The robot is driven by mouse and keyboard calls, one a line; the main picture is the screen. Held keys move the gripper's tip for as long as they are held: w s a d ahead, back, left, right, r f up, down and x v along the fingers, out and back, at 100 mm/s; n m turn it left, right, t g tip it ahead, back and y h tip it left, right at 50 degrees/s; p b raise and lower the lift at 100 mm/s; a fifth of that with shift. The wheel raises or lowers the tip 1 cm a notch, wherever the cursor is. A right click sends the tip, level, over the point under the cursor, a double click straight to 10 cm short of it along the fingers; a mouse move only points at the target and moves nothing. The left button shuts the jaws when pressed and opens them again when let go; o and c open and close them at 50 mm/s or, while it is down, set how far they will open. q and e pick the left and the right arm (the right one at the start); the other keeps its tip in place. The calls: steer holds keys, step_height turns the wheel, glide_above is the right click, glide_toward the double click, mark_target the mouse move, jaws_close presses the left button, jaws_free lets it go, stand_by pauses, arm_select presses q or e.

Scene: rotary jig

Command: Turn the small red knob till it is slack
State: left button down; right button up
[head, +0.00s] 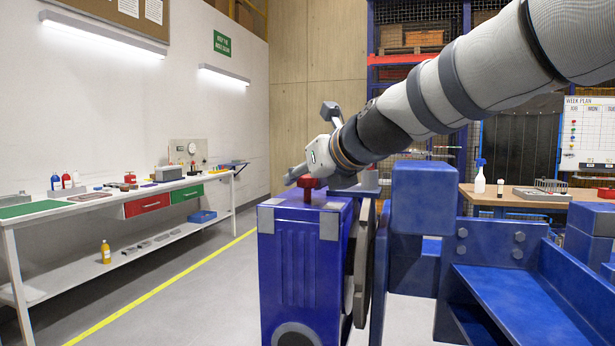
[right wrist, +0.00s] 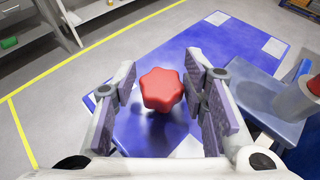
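The small red knob (head: 308,184) stands on top of the blue jig housing (head: 306,262) in the head view. In the right wrist view the knob (right wrist: 161,89) is a lobed red head above the blue top face. My right gripper (head: 297,176) reaches down to it from the right. The gripper is open around the knob. My left gripper is not in view.
Blue jig framework (head: 424,205) stands close to the right of the housing. A white bench (head: 50,213) with bottles and tools runs along the left wall. A wooden bench (head: 490,198) stands at the back right. Floor between the left bench and the jig is clear.

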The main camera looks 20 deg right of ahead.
steer(key=c, duration=0.6)
